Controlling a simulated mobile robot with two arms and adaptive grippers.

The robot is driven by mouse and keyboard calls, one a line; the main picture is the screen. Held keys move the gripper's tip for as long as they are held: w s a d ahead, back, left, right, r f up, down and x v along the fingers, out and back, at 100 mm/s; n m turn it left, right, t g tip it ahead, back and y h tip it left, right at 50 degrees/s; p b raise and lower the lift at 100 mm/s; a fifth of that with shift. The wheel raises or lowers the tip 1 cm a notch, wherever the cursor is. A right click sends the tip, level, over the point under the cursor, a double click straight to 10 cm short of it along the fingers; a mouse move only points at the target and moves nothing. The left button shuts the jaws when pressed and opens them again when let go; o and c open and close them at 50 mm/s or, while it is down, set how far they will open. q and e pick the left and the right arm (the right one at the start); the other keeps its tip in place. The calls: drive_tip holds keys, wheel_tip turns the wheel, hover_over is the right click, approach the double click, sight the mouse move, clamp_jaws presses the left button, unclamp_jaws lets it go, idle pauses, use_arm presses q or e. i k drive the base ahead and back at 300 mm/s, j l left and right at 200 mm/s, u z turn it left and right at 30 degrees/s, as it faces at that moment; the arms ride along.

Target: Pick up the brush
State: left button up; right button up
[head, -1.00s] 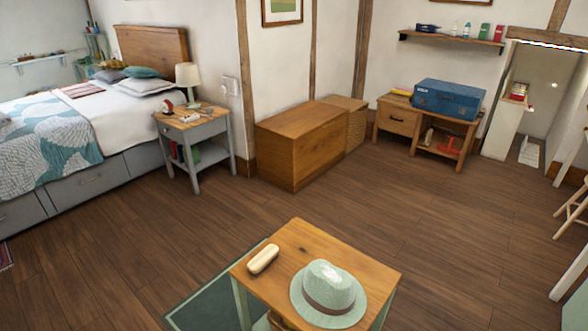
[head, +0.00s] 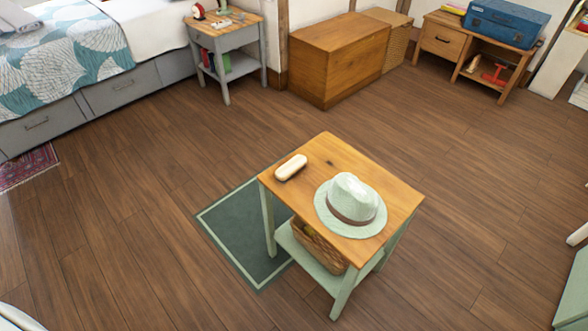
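No thing is clearly recognisable as a brush. A small cream oblong object (head: 291,167) with a tan lower edge lies on the wooden top of the small side table (head: 312,151), near its left edge; I cannot tell whether it is a brush or a case. A pale green hat (head: 350,200) with a brown band sits beside it, to the right, apart from it. Small items on the grey nightstand (head: 226,40) are too small to name surely. Neither of my grippers shows in the head view.
A wicker basket (head: 318,243) stands on the table's lower shelf. A dark green rug (head: 243,235) lies partly under the table. A wooden chest (head: 338,58), a bed (head: 75,45) and a low bench with a blue case (head: 505,22) line the back. Wooden floor around the table is clear.

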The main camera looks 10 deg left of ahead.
sight(292, 167)
drive_tip(key=i+j+z, duration=0.1)
drive_tip(key=z, duration=0.35)
drive_tip(key=j+z, duration=0.4)
drive_tip(key=i+j+z, duration=0.1)
drive_tip(key=j+z, duration=0.15)
drive_tip(key=z, duration=0.2)
